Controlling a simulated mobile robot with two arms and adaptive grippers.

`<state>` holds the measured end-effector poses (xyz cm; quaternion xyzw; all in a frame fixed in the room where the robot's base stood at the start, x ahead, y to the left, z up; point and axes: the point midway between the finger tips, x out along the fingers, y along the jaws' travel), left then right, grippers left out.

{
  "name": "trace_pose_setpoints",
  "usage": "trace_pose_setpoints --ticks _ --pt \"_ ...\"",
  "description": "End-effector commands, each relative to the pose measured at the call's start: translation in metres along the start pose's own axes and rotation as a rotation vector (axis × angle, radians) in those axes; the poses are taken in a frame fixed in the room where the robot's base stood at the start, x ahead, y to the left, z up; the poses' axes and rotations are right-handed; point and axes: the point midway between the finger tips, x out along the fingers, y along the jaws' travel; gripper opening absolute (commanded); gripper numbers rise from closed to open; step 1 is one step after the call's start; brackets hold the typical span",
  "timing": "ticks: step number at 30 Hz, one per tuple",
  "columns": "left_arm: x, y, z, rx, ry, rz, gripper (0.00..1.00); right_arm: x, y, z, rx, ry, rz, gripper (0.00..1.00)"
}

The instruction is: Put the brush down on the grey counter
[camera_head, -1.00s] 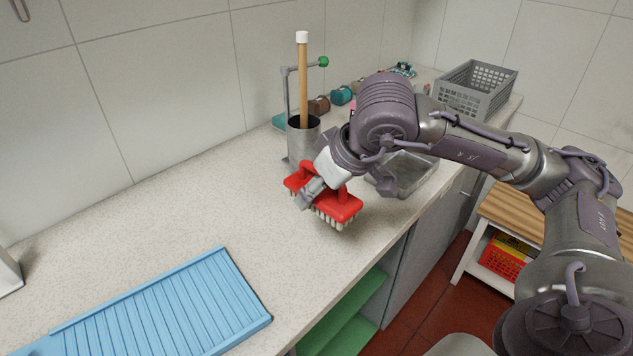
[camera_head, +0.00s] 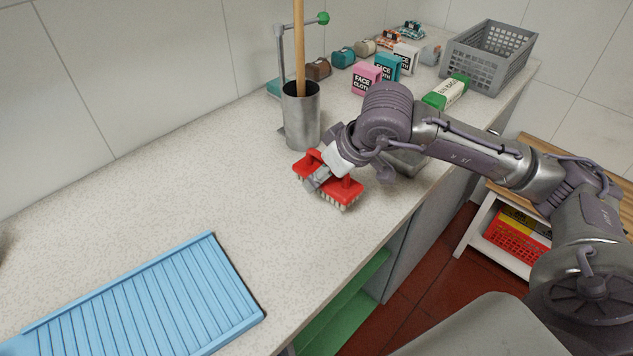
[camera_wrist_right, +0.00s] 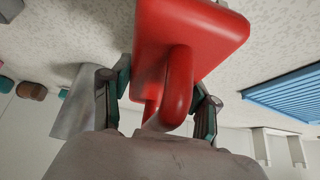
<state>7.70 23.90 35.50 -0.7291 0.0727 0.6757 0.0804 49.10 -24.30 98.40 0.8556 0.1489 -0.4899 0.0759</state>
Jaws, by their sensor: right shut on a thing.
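The red brush (camera_head: 346,187) with pale bristles is over the grey speckled counter (camera_head: 190,190), bristles down, near the front edge. My right gripper (camera_head: 318,179) is shut on the brush's handle. The bristles are very close to the counter; I cannot tell for certain whether they touch. In the right wrist view the red brush (camera_wrist_right: 190,30) shows its looped handle between the two fingers of the gripper (camera_wrist_right: 165,88). My left gripper is not in view.
A blue washboard (camera_head: 150,300) lies at the front left. A metal cup (camera_head: 301,120) with a wooden stick stands behind the brush. A grey tray (camera_head: 408,160) is partly hidden by my arm. Face cloth boxes (camera_head: 366,80) and a grey crate (camera_head: 488,55) stand farther back. Counter left of the brush is clear.

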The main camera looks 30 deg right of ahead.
Motion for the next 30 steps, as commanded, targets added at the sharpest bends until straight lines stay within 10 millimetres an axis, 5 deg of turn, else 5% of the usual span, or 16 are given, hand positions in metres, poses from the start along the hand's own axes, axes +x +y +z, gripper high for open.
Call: trace_pose_setpoints --ticks 5,15,27,28,30 --pt "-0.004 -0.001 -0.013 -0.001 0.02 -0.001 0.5 0.015 -0.004 -0.009 0.0 0.001 0.0 0.01" --pt "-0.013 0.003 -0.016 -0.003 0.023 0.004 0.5 0.05 -0.003 0.012 0.001 -0.002 0.001 0.01" --pt "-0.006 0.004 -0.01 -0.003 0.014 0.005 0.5 0.055 -0.003 0.014 0.0 0.001 0.002 0.01" --pt "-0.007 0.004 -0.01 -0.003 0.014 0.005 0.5 0.054 -0.003 0.014 0.001 0.0 0.002 0.61" --pt "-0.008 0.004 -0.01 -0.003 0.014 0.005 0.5 0.053 -0.003 0.013 0.001 0.0 0.002 0.73"
